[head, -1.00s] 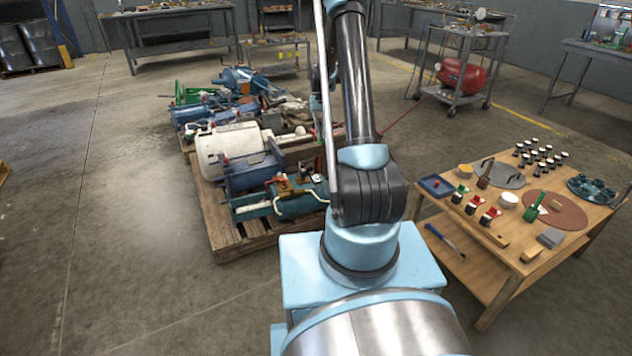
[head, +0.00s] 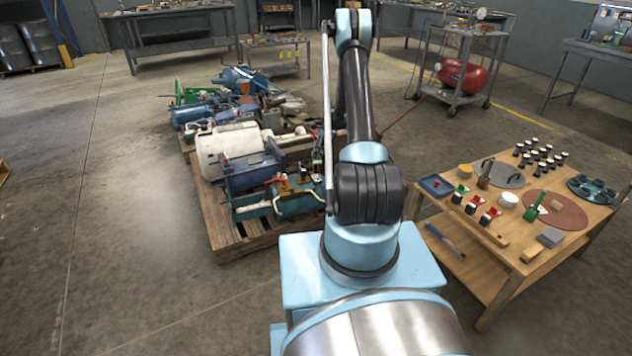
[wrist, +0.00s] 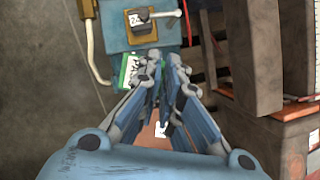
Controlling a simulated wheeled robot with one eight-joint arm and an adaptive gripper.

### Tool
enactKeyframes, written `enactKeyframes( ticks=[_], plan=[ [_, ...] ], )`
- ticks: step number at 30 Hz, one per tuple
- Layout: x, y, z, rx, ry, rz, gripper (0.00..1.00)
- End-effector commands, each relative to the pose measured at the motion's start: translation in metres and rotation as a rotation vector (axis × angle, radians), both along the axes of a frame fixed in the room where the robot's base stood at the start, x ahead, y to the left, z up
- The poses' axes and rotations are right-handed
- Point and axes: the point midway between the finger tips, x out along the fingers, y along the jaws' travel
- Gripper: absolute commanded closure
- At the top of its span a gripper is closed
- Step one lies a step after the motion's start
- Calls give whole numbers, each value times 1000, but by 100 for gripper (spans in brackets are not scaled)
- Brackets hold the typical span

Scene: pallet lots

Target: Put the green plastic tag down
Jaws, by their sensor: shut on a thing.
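In the wrist view my gripper (wrist: 164,60) points down over blue-grey machinery, its two fingers close together. The green plastic tag (wrist: 127,69), green with a white face, shows at the left finger's tip. The fingers hide the rest of it, and the exact grip is hard to see. In the head view the tag cannot be made out, and my arm hides most of the gripper area beside the pallet.
A wooden pallet (head: 229,238) loaded with pumps and motors (head: 237,147) stands left of my arm. A wooden table (head: 527,262) with small parts, discs and tools stands at right. A cart (head: 462,99) with a red tank is behind. The floor at left is clear.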

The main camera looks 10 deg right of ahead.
Motion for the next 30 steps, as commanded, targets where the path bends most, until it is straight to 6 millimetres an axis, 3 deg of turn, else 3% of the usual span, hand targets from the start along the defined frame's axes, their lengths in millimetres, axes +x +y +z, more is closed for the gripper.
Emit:
enactKeyframes(
  ticks=[12, 22, 30],
  plan=[
    [3, -1, -54, -1, 0, -40, 100],
    [3, 0, -75, -1, 1, -39, 100],
    [3, 0, -103, -1, 1, -38, 100]
  ],
)
